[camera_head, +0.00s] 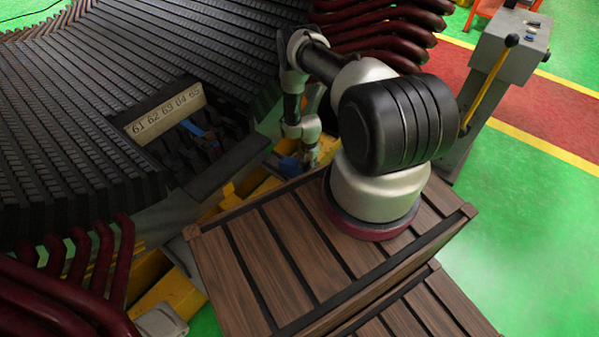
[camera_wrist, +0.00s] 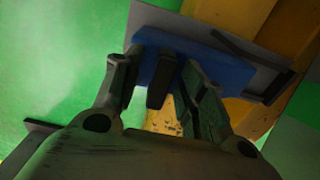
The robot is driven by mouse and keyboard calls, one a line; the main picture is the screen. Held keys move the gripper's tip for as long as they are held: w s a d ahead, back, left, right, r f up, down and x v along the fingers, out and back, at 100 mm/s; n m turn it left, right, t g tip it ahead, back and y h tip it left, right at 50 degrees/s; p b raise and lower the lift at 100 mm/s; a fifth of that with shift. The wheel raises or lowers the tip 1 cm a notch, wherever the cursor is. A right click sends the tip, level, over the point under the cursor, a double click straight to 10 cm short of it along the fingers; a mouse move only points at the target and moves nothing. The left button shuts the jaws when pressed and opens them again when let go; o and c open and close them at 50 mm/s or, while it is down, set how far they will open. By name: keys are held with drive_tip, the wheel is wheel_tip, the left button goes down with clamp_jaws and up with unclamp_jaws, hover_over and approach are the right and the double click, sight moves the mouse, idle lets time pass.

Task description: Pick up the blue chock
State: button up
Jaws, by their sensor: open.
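A blue chock (camera_wrist: 225,72) lies across the upper part of the wrist view, on a grey surface beside yellow and orange parts. My gripper (camera_wrist: 158,72) is open, with its fingers spread and their tips over the near side of the chock. A short dark piece shows between the fingers. The fingers hide part of the chock, and I cannot tell whether they touch it. In the head view a small blue patch (camera_head: 289,166) shows just below the end of my arm. The fingertips are not clear there.
The dark slotted stator (camera_head: 60,110) fills the left, with a numbered strip (camera_head: 165,112) and another blue piece (camera_head: 192,128) on it. Dark red bent pipes (camera_head: 85,265) stand at lower left. A wooden slatted platform (camera_head: 245,270) lies below my arm. A grey control stand (camera_head: 505,55) is at right.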

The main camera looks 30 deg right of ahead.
clamp_jaws()
drive_tip(key=shift+w+r, duration=0.1)
